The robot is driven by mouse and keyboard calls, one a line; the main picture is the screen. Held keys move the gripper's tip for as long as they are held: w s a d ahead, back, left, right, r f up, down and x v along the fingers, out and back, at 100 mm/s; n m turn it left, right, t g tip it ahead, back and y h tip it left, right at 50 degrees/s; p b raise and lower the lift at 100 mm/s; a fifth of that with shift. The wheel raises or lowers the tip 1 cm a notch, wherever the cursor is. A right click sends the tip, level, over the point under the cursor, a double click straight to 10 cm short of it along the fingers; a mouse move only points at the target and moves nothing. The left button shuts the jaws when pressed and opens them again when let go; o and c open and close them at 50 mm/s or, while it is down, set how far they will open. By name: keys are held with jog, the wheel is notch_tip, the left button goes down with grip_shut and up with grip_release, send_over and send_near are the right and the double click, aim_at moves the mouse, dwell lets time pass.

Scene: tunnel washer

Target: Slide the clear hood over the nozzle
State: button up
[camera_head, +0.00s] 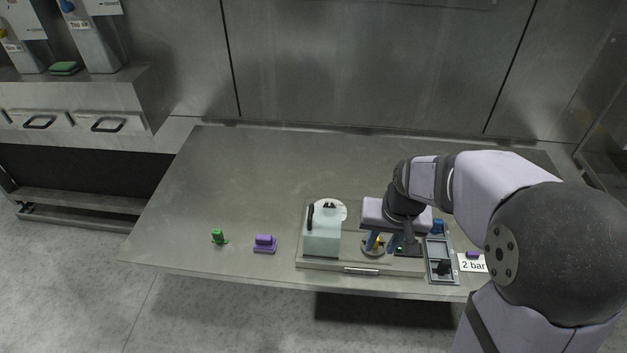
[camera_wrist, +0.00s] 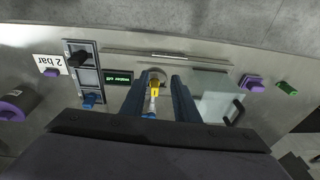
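The clear hood (camera_head: 322,235), a pale see-through box with a black handle, stands on the left part of the low metal base. It also shows in the wrist view (camera_wrist: 210,97), right of my fingers. My gripper (camera_head: 379,242) points down over the base, right of the hood. In the wrist view my gripper (camera_wrist: 157,82) is open, its dark blue fingers apart. A small yellow and blue part, seemingly the nozzle (camera_wrist: 154,88), shows between the fingers, with gaps on both sides. In the head view my wrist and fingers partly hide it.
A grey switch panel (camera_head: 440,262) with black and blue controls is at the base's right, beside a "2 bar" card (camera_head: 473,264). A small display (camera_wrist: 118,79) shows green text. A purple block (camera_head: 264,243) and green piece (camera_head: 218,237) lie left. The table's back left is clear.

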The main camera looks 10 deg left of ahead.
jog(key=w+a+r+y, duration=0.1)
jog(key=w+a+r, duration=0.45)
jog(key=a, duration=0.25)
jog(key=g, duration=0.2)
send_near(311, 211)
jog(key=shift+y, duration=0.3)
jog(key=shift+s+a+f+p, duration=0.15)
jog(key=shift+f+p, duration=0.2)
jog(key=shift+f, duration=0.85)
jog(key=shift+w+a+f+p, duration=0.15)
jog(key=shift+f+p, duration=0.2)
jog(key=shift+f, duration=0.9)
jog(key=shift+s+a+f+p, duration=0.15)
jog(key=shift+f+p, duration=0.2)
jog(key=shift+f, duration=0.85)
grip_shut()
